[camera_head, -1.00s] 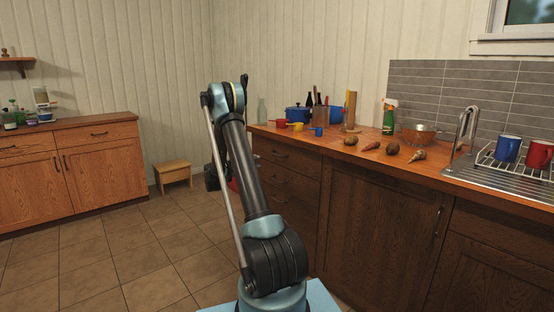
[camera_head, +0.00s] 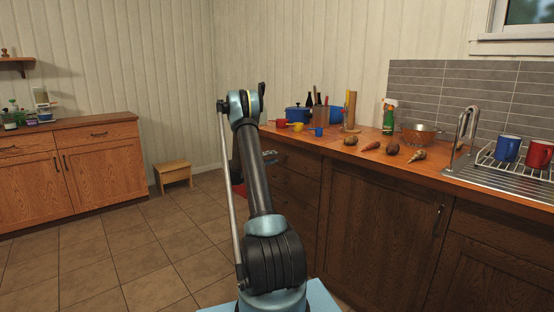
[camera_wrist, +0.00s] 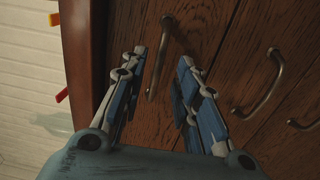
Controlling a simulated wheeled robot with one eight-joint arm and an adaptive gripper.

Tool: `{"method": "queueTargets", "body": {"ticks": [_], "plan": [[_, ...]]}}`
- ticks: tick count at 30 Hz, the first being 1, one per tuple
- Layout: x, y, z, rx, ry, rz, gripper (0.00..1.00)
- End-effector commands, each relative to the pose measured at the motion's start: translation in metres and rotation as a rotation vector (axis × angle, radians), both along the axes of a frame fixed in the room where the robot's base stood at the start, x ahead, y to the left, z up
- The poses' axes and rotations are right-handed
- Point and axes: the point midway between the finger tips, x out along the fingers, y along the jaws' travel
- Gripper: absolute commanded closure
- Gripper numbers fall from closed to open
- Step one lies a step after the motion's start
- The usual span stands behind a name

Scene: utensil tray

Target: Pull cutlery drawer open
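The cutlery drawer is taken to be the top drawer (camera_head: 302,161) of the dark wooden stack left of the cupboard doors; its front looks flush with the cabinet. In the wrist view its front (camera_wrist: 188,25) carries a metal bar handle (camera_wrist: 157,76). My gripper (camera_wrist: 162,59) is open, with blue-padded fingers on either side of this handle. The handle lies between the fingertips; I cannot tell whether either finger touches it.
Two lower drawer handles (camera_wrist: 263,86) (camera_wrist: 304,125) lie right in the wrist view. The countertop (camera_head: 335,141) above holds pots, vegetables and a colander (camera_head: 420,134). A wooden stool (camera_head: 173,172) stands by the back wall. Floor left of my arm is clear.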

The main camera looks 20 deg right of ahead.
Motion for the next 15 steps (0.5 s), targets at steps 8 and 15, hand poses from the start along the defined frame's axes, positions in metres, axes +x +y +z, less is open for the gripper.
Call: {"method": "queueTargets", "body": {"ticks": [8, 15], "plan": [[0.012, -0.034, 0.001, 0.0, 0.0, -0.001, 0.71], [0.015, -0.043, 0.002, 0.0, 0.0, 0.0, 0.71]]}}
